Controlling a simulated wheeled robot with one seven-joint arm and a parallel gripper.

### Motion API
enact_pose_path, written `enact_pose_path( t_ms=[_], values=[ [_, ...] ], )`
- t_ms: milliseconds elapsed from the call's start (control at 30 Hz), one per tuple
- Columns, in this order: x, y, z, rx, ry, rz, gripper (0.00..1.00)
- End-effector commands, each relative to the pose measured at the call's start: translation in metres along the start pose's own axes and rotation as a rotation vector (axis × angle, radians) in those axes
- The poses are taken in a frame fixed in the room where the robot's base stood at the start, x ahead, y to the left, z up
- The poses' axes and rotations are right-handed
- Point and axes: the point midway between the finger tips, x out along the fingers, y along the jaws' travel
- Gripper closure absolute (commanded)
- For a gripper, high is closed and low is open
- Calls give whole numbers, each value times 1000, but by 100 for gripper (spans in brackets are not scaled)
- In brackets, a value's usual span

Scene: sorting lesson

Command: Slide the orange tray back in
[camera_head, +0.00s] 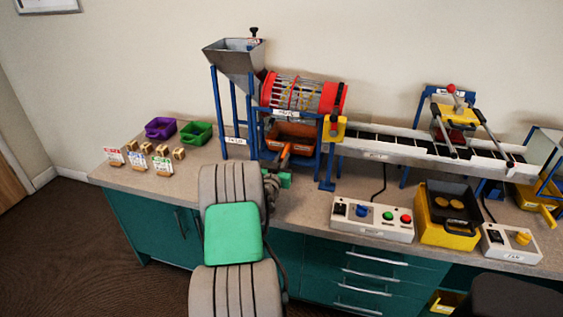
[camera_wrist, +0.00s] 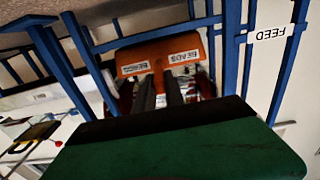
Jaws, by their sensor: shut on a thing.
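The orange tray (camera_head: 293,131) sits below the red-ended mesh drum (camera_head: 300,93), between blue posts. Its orange handle (camera_head: 285,157) points out toward the front of the counter. In the wrist view the tray's front (camera_wrist: 158,52) shows upside-down labels, one reading BEADS. My gripper (camera_head: 283,170) is at the handle in front of the tray, shut on it. In the wrist view my gripper's dark fingers (camera_wrist: 159,88) meet at the tray's front. The grip itself is mostly hidden, and I cannot tell how far out the tray stands.
Blue posts flank the tray closely, with a metal hopper (camera_head: 238,62) at upper left. A control box (camera_head: 372,219) and a yellow bin (camera_head: 447,232) stand to the right. Purple (camera_head: 160,128) and green (camera_head: 196,133) bins, wooden blocks and cards lie left.

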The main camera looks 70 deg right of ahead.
Motion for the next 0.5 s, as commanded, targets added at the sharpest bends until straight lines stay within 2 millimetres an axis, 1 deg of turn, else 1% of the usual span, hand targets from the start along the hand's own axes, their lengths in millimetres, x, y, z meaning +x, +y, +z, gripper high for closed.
enact_pose_path(
  t_ms=[267,500],
  values=[
    [0,0,-1,0,1,0,100],
    [0,0,3,0,2,0,100]
  ],
)
